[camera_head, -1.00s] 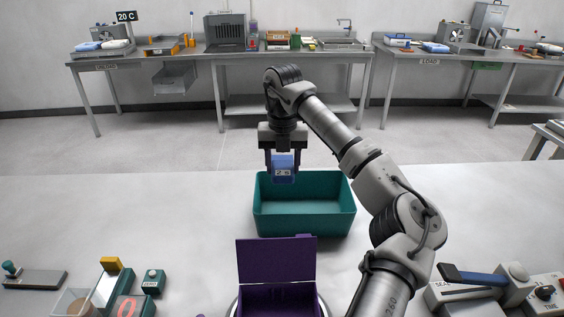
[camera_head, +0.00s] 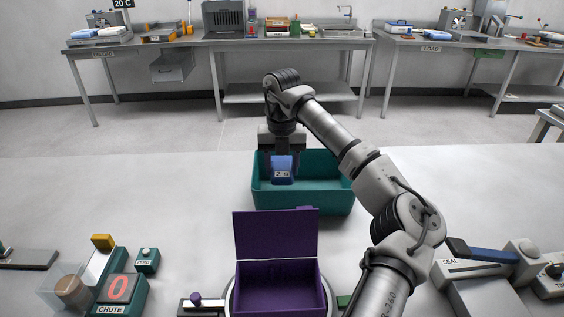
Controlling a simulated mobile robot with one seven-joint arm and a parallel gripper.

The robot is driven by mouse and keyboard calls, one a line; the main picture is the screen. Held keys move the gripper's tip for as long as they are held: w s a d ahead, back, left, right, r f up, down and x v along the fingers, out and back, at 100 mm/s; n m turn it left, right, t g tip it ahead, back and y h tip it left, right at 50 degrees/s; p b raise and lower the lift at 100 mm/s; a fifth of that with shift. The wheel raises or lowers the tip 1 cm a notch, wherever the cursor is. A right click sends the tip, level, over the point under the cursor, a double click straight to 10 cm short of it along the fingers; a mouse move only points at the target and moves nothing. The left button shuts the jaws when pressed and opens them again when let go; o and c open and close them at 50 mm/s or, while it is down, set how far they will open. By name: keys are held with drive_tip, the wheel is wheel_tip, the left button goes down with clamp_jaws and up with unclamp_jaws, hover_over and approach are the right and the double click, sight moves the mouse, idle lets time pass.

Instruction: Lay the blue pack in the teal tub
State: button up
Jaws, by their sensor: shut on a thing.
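The blue pack (camera_head: 282,168), with a white label on its front, is held upright between the fingers of my gripper (camera_head: 282,160). My gripper points down and is shut on the pack. The teal tub (camera_head: 303,199) stands open on the light table. The pack hangs at the tub's left part, and its lower end is below the tub's far rim in the picture. I cannot tell whether it touches the tub floor.
An open purple box (camera_head: 276,236) with its lid up stands nearer, below the tub. A chute unit (camera_head: 119,290) is at front left and a sealer (camera_head: 480,262) at front right. Steel benches (camera_head: 289,41) line the back wall. The table is clear left of the tub.

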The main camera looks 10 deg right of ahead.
drive_tip(key=shift+f+b, duration=1.75)
drive_tip(key=shift+f, duration=1.35)
drive_tip(key=shift+f+b, duration=0.35)
drive_tip(key=shift+f, duration=0.2)
drive_tip(key=o, duration=1.4)
drive_tip(key=shift+r, duration=0.1)
drive_tip(key=shift+r+p, duration=5.05)
drive_tip(key=shift+r, duration=2.9)
